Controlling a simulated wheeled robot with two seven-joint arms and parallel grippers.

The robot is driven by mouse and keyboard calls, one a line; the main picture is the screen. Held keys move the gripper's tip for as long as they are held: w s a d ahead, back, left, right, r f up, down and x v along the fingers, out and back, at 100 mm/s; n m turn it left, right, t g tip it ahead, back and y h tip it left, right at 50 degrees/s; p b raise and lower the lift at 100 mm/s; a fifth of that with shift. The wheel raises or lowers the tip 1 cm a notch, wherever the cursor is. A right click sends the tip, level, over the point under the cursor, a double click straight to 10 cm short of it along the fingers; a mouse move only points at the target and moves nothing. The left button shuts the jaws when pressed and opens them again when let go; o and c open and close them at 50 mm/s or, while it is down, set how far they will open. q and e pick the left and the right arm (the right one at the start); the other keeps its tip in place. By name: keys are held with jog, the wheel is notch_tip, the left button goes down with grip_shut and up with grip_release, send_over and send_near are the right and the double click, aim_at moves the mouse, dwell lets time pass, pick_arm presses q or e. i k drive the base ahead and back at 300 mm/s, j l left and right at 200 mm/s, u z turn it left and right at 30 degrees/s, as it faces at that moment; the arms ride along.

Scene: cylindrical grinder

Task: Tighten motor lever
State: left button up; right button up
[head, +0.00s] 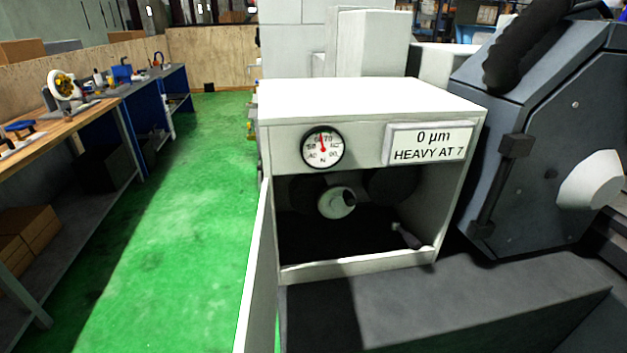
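The white motor cabinet (372,98) stands in the middle of the head view with its front open. Inside are a pale round pulley or hub (336,202) and dark round parts behind it. A small grey lever-like piece (408,237) sits low at the right inside the cabinet, tilted; it looks like the motor lever, but it is small and partly in shadow. Neither of my grippers shows in this view.
The cabinet door (256,275) hangs open at the left. A dial gauge (322,147) and a sign (429,144) reading "0 µm HEAVY AT 7" are above the opening. A dark machine housing (545,130) stands at right. Green floor (190,200) is clear at left, beside a workbench (75,120).

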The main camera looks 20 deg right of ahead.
aim_at(411, 240)
jog(key=i+l+z, duration=0.1)
jog(key=l+z, duration=0.2)
jog(key=i+l+z, duration=0.1)
jog(key=l+z, duration=0.25)
jog(key=i+l+z, duration=0.3)
jog(key=k+l, duration=0.05)
jog(key=k, duration=0.05)
